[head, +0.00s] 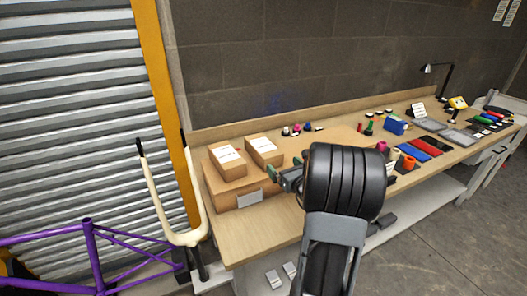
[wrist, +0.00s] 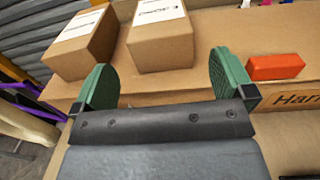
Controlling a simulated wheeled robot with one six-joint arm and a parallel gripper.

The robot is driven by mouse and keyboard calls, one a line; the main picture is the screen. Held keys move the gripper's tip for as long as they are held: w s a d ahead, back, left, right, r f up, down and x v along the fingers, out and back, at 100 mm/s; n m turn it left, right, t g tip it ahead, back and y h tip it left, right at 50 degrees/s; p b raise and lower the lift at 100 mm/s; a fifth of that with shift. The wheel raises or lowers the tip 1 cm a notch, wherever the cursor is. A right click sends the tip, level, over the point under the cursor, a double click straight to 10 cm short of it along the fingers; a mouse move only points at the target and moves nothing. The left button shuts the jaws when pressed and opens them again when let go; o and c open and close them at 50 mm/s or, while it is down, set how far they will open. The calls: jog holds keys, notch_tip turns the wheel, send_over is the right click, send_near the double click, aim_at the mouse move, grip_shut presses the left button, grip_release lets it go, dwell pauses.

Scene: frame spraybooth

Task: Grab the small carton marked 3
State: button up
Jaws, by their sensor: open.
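Two small brown cartons with white labels sit side by side on a larger brown box (head: 230,202). The left carton (head: 228,164) also shows in the wrist view (wrist: 85,50), and so does the right carton (head: 265,153) in that view (wrist: 160,45). The label print is too small or cut off for me to tell which is marked 3.
The cartons stand at the left end of a long wooden workbench (head: 262,229). An orange block (wrist: 275,66) lies right of the fingers in the wrist view. A pale fork (head: 185,236) and a purple frame (head: 95,250) stand left of the bench. My arm hides the bench's middle.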

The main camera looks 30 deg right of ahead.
aim_at(269, 152)
jog(key=shift+w+d+f+p, duration=0.15)
jog(key=shift+w+p, duration=0.4)
jog(key=shift+w, duration=2)
jog(key=shift+w+d+p, duration=0.2)
jog(key=shift+w+p, duration=0.35)
jog(key=shift+w, duration=2)
jog(key=c, duration=0.8)
jog(key=shift+c, duration=0.6)
jog(key=shift+r, duration=0.2)
